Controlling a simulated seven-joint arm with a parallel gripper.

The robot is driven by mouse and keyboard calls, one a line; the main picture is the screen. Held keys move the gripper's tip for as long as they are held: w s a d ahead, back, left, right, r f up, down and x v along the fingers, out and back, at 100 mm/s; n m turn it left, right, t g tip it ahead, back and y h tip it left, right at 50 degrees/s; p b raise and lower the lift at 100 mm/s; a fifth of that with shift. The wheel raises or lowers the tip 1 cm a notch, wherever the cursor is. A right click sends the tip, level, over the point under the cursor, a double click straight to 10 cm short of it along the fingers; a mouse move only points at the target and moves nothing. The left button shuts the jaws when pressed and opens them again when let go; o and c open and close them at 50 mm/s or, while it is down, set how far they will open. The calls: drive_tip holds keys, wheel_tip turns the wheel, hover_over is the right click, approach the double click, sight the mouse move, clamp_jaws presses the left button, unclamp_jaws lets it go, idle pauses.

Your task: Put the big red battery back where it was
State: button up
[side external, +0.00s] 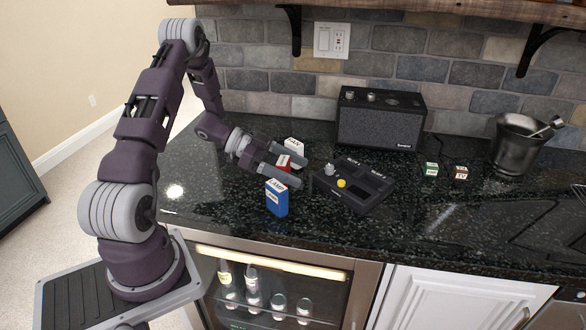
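The big red battery (283,161), a block with a white label, is at the left part of the black counter. My gripper (300,168) reaches in from the left, its two fingers spread apart with the red battery between them. I cannot tell whether the fingers press on it, and its lower part is hidden. A white battery-like block (293,144) is just behind the upper finger. A blue block with a white label (276,198) stands upright in front of the lower finger. A dark device with two labelled slots and a yellow knob (355,184) lies right of my gripper.
A black speaker (380,122) stands behind the slotted device, near the brick wall. A small green block (431,170) and a small red block (460,173) are farther right. A metal mortar (512,150) stands at the right. The counter's front middle (400,230) is clear.

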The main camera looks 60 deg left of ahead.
drive_tip(key=shift+r, duration=0.2)
drive_tip(key=v, duration=1.1)
drive_tip(key=w+r+n+t+y, duration=0.1)
drive_tip(key=w+r+t+y, duration=0.2)
drive_tip(key=w+r+y, duration=0.75)
drive_tip(key=d+r+n+y, duration=0.4)
drive_tip(key=d+r+n, duration=0.1)
drive_tip(key=r, duration=0.6)
drive_tip(key=s+d+f+n+g+h, duration=0.1)
drive_tip(key=s+d+f+g+h, duration=0.1)
drive_tip(key=s+d, duration=0.8)
drive_tip(key=s+d+f+n+g+h, duration=0.2)
drive_tip(key=s+d+f+g, duration=0.3)
drive_tip(key=s+d, duration=0.5)
drive_tip(key=s+h, duration=0.1)
drive_tip(key=s, duration=0.5)
drive_tip(key=shift+s+d, duration=0.15)
drive_tip(key=shift+s, duration=0.05)
